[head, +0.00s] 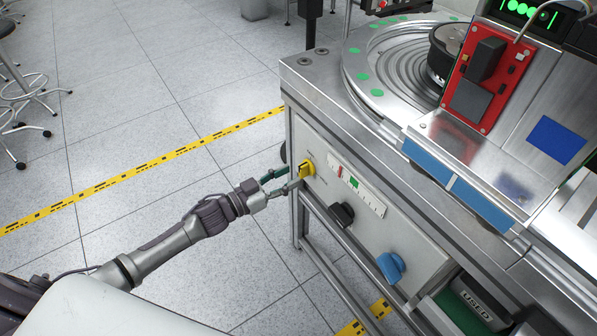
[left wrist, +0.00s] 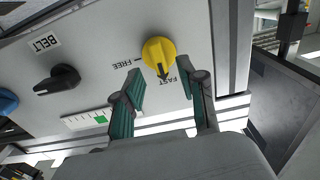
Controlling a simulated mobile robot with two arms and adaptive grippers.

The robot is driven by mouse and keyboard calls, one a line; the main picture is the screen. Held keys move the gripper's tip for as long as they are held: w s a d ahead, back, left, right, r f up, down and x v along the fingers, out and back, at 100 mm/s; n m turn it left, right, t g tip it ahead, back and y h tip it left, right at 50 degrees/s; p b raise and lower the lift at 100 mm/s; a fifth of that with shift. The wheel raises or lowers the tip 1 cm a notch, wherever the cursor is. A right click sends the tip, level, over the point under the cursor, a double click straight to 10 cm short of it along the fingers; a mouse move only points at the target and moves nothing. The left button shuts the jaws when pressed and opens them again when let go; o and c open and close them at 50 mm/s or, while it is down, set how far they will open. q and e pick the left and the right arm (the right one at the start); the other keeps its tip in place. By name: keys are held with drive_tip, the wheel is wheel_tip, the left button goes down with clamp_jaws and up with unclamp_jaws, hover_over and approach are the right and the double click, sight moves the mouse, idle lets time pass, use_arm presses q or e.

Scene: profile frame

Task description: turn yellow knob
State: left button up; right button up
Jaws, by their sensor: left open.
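The yellow knob (head: 307,168) sits on the side panel of the machine, near the panel's left end in the head view. In the left wrist view the yellow knob (left wrist: 158,54) is near the top centre, with the labels FREE and FAST beside it. Its dark pointer is directed toward FAST. My left gripper (head: 281,179) is at the panel, close to the knob. In the left wrist view my left gripper (left wrist: 165,88) is open, its two green-padded fingers spread on either side below the knob. I cannot tell whether they touch it. My right gripper is not in view.
A black knob (head: 341,214) and a blue knob (head: 391,266) are on the same panel, right of the yellow one. A red board (head: 486,75) stands on the machine top. Open floor lies left of the machine.

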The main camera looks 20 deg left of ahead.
sight(299, 171)
use_arm(q)
drive_tip(key=shift+x, duration=1.95)
clamp_jaws()
